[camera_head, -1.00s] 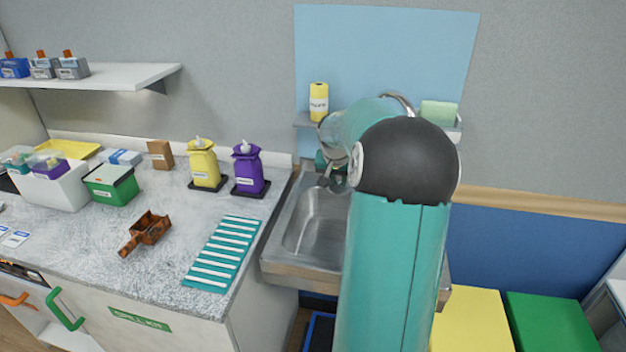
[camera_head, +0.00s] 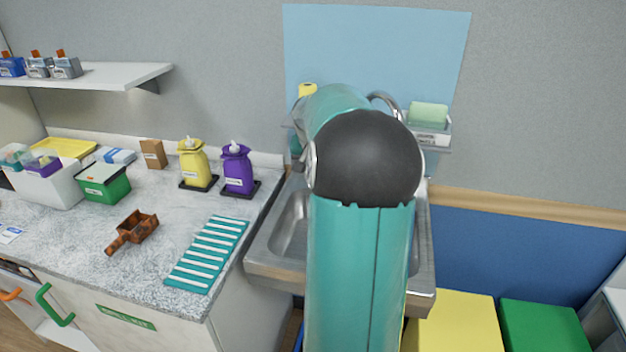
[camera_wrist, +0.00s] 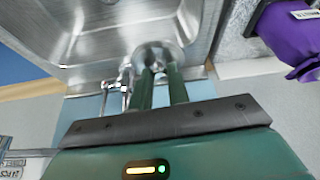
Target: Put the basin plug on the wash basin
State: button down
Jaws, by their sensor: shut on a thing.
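The steel wash basin (camera_head: 276,279) is set at the right end of the counter, largely covered by my teal arm in the head view. In the wrist view the basin (camera_wrist: 95,45) fills the upper left. My gripper (camera_wrist: 158,73) has two green fingers shut on a round, shiny metal piece, which looks like the basin plug (camera_wrist: 158,53). The plug appears at the basin's edge in the wrist view; I cannot tell whether it touches. In the head view my gripper and the plug are hidden behind my arm.
A steel tap (camera_head: 384,101) rises behind the basin, with a green sponge (camera_head: 428,115) on a small shelf. Purple (camera_head: 237,170) and yellow (camera_head: 194,163) dispensers stand on the counter to the left. A brown scoop (camera_head: 134,230) and a teal striped mat (camera_head: 208,254) lie there too.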

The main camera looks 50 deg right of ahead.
jog(key=w+d+f, duration=0.2)
jog(key=d+f, duration=0.1)
jog(key=w+d+f, duration=0.2)
jog(key=d+f, duration=0.1)
jog(key=d, duration=0.1)
jog(key=w+d+f, duration=0.2)
jog(key=d+f, duration=0.1)
jog(key=shift+w+d+f, duration=0.2)
jog(key=shift+d+f, duration=0.05)
jog(key=shift+d, duration=0.1)
jog(key=shift+f, duration=1.4)
jog(key=shift+f, duration=0.2)
jog(key=c, duration=1.3)
grip_release()
jog(key=shift+c, duration=0.2)
